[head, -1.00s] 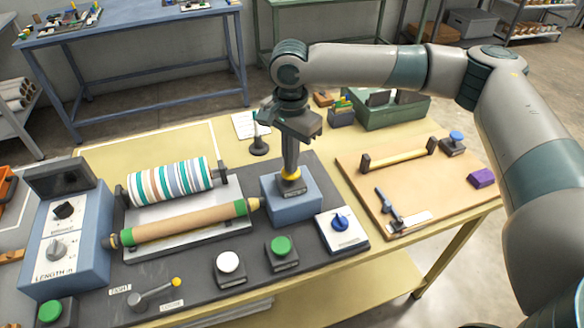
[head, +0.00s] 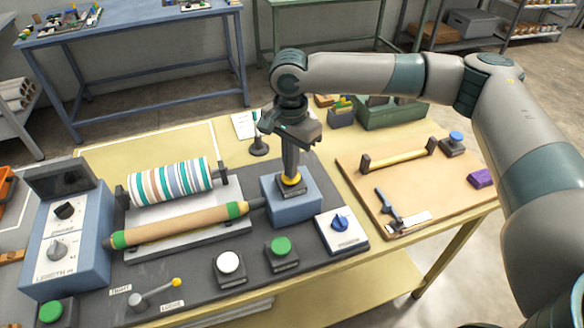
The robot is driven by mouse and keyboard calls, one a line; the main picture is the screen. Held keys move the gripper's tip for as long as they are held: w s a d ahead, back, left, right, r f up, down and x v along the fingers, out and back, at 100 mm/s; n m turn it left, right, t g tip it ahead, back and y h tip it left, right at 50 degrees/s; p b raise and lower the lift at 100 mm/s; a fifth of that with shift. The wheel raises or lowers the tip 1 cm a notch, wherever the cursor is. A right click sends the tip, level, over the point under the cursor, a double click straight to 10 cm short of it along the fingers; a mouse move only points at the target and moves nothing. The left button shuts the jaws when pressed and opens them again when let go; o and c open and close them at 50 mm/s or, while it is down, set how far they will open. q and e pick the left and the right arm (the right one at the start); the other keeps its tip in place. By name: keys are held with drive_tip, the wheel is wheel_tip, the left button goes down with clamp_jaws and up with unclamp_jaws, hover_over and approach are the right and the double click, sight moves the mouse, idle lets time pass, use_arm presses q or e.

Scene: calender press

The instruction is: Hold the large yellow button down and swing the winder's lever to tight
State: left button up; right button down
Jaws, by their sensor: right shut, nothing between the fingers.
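The large yellow button (head: 292,188) sits on top of a blue box (head: 297,208) at the middle of the table. My right gripper (head: 291,176) points straight down onto it, shut and empty, with its fingertips at the button. The fingers hide most of the button's top. The winder's lever (head: 155,292) is at the front left, a grey bar with a yellow knob. It points right, toward the side of the loose label (head: 172,305) and away from the tight label (head: 120,289). The winder holds a tan roll (head: 180,224) with green bands. My left gripper is out of view.
A striped roll (head: 170,181) lies behind the tan roll. A white button (head: 228,263), a green button (head: 281,248) and a blue knob (head: 340,223) stand in front of the blue box. A dial panel (head: 62,240) stands at left. A wooden board (head: 410,165) lies at right.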

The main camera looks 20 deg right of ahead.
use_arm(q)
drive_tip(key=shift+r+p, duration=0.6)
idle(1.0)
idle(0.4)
